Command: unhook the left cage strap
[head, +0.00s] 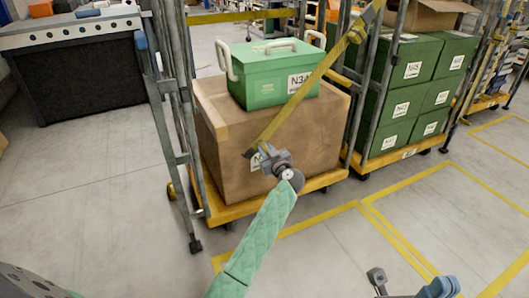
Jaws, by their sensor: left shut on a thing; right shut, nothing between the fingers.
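The left cage holds a large brown cardboard box (225,170) with a green lidded case (262,85) on top. A yellow strap (315,82) runs slantwise across the cage's open front, from the upper right post down to my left gripper. My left gripper (257,157) is shut on the strap's lower end, in front of the box. This end is apart from the cage's left post (178,120); its hook is hidden or too small to make out. My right gripper (378,279) is low at the bottom edge, partly in view, shut and empty, away from the strap.
A second cage with several green boxes (390,103) stands to the right. A grey-topped bench (70,32) with a black front is at the left. The concrete floor with yellow lines (400,235) is clear in front of the cages.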

